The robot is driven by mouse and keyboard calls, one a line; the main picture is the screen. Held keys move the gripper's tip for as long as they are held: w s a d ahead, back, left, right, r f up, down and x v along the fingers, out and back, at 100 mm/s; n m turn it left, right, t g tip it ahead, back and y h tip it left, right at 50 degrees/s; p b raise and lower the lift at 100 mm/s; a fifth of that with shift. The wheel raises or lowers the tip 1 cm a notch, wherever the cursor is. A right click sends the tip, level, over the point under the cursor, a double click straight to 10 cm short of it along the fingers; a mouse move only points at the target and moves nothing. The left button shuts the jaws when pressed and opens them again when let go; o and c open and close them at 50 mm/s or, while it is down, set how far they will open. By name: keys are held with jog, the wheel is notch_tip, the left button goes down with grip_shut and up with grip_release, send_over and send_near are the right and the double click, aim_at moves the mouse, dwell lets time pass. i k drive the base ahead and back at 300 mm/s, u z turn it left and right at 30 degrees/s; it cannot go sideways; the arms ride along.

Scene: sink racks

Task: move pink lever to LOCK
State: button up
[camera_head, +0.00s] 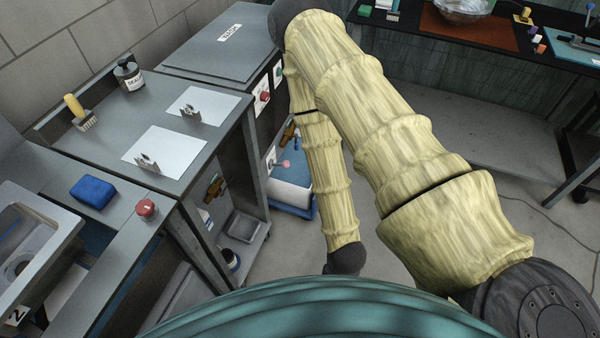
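A small pink knob (286,163), which looks like the end of the pink lever, shows low on the side of the grey cabinet, just left of my yellow-sleeved forearm. A small pale plate (271,159) is beside it. Its lettering is too small to read, so I cannot tell which position the lever is in. My forearm hangs down to the right of the knob and ends in a dark wrist joint above the teal shape at the bottom. My gripper is not visible; it seems hidden beyond the wrist.
A brass-coloured handle (289,133) is just above the pink knob, partly behind my forearm. A red knob (264,97) is higher on the cabinet. A blue-and-white bin (291,187) stands below. The counter (115,110) fills the left; open floor (400,262) lies right.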

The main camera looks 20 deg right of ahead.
aim_at(286, 164)
jog(key=u, duration=0.05)
jog(key=k, duration=1.15)
jog(key=z, duration=0.7)
jog(key=i, duration=1.8)
jog(key=u, duration=0.9)
